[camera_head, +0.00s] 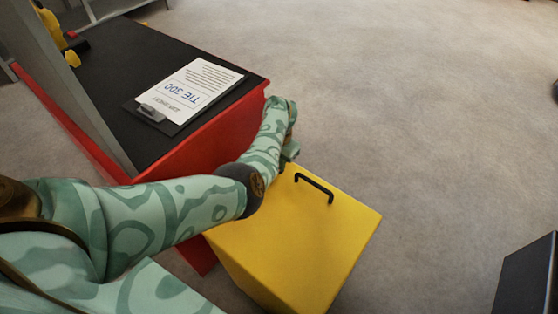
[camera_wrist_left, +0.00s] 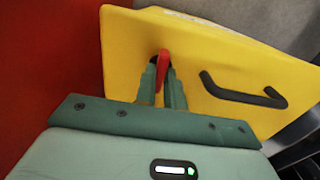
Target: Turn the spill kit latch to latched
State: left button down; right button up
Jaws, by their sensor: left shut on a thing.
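The yellow spill kit box (camera_head: 310,245) stands on the floor beside the red cabinet. Its yellow lid (camera_wrist_left: 215,62) fills much of the left wrist view. A red latch (camera_wrist_left: 163,56) shows at the fingertips of my left gripper (camera_wrist_left: 162,77), which is shut on it. In the head view my left gripper (camera_head: 290,151) is at the box's far left corner, and the latch is hidden there. Which latch position it is in cannot be read. My right gripper is not in view.
A black handle (camera_head: 315,187) sits on the yellow lid, right of the latch in the left wrist view (camera_wrist_left: 243,97). The red cabinet (camera_head: 205,140) with a black top carries a clipboard with a paper (camera_head: 200,88). Open carpet lies to the right, with a dark box (camera_head: 527,278) at the lower right.

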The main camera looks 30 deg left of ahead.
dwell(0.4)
pick_arm(q)
jog(key=c, duration=1.5)
grip_release()
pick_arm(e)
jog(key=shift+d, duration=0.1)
pick_arm(q)
jog(key=shift+r, duration=0.1)
